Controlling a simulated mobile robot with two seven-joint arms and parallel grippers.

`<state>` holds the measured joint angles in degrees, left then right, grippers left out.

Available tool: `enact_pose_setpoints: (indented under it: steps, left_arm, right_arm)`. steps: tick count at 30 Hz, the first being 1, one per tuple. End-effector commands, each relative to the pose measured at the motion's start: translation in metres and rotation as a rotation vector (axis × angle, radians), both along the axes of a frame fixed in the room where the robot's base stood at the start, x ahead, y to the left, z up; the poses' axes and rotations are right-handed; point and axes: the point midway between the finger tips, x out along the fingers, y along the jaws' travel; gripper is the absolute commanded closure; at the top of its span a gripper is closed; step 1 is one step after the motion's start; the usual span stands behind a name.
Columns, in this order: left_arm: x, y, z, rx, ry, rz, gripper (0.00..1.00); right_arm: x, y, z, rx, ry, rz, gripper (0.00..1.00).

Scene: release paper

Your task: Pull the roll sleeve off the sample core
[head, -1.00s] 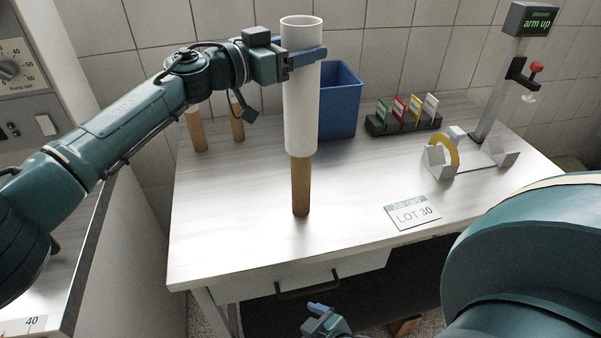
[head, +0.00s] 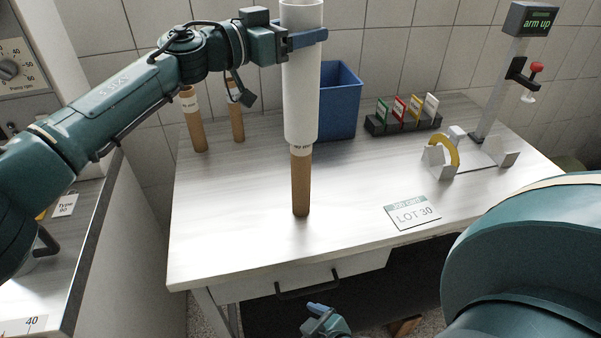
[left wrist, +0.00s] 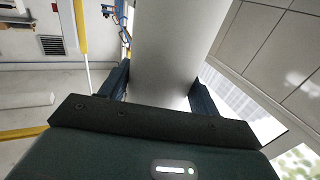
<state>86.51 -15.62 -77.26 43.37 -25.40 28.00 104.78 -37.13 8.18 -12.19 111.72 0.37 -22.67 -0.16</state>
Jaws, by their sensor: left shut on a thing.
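The sample core (head: 301,185) is a brown tube standing upright on the table. The roll sleeve (head: 302,95) is a tall white tube, upright and in line above the core. The core's top end is hidden by the sleeve, and a pale label edge shows just under the sleeve's rim. My left gripper (head: 305,38) is shut on the sleeve near its upper end. In the left wrist view the sleeve (left wrist: 172,50) fills the space between the fingers. My right gripper (head: 318,310) is low, below the table's front edge, and its fingers are too small to read.
Two other brown cores (head: 192,122) stand at the table's back left. A blue bin (head: 341,105) stands behind the sleeve. A card rack (head: 403,123), a stand with yellow tape (head: 442,150) and a LOT 30 card (head: 412,212) are to the right. The front left tabletop is clear.

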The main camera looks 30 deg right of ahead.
Motion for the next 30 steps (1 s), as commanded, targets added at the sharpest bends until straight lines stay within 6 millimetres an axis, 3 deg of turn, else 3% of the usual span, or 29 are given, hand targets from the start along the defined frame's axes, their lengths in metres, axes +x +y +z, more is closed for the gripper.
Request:
enact_pose_setpoints:
  steps: [30]
  left_arm:
    - [0.0,0.0,0.044,0.0,-0.001,-0.001,0.63]
  right_arm:
    - [0.0,0.0,0.0,-0.001,0.001,0.001,0.0]
